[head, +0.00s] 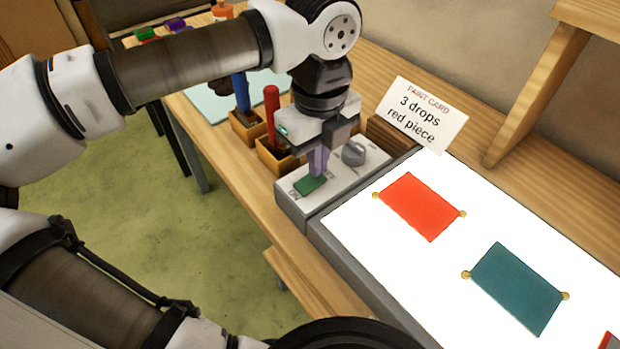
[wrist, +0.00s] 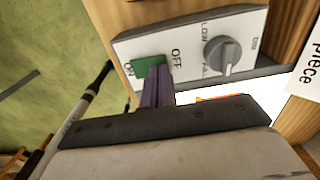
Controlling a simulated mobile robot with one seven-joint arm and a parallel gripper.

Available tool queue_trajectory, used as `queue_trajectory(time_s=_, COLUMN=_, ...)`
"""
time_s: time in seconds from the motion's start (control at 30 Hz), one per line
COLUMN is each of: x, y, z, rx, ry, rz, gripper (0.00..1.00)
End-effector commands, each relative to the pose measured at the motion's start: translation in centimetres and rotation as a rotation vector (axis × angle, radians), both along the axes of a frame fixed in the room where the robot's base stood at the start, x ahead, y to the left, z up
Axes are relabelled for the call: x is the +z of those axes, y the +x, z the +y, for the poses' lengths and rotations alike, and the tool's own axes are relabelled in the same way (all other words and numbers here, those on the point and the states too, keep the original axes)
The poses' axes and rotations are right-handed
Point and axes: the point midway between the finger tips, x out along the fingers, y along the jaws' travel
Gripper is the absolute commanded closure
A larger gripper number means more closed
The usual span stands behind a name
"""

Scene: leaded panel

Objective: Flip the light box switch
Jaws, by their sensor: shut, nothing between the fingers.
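The light box switch is a green rocker (head: 309,185) on a pale control panel at the near end of the light box (head: 335,232). In the wrist view the green switch (wrist: 147,67) lies between the ON and OFF labels. The light box surface glows bright white. My gripper (head: 318,174) points down at the switch with its purple fingers together and nothing between them. In the wrist view the fingertips (wrist: 158,78) overlap the OFF-side edge of the switch. I cannot tell whether they touch it. The fingers hide part of the panel.
A grey dial (head: 354,152) sits right of the switch. A red piece (head: 421,206) and a teal piece (head: 515,288) lie on the lit surface. A paint card (head: 422,113) stands behind. Wooden holders with a blue tool (head: 241,92) and a red tool (head: 272,115) stand close left.

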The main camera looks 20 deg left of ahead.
Motion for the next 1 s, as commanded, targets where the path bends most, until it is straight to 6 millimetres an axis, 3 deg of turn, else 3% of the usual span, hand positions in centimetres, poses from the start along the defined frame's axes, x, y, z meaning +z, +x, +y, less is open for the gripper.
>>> queue_trajectory(time_s=0.8, x=-1.3, y=0.0, z=0.0, rx=0.0, ry=0.0, rz=0.0, gripper=1.0)
queue_trajectory(time_s=1.0, x=-0.7, y=0.0, z=0.0, rx=0.001, ry=0.0, rz=0.0, gripper=1.0)
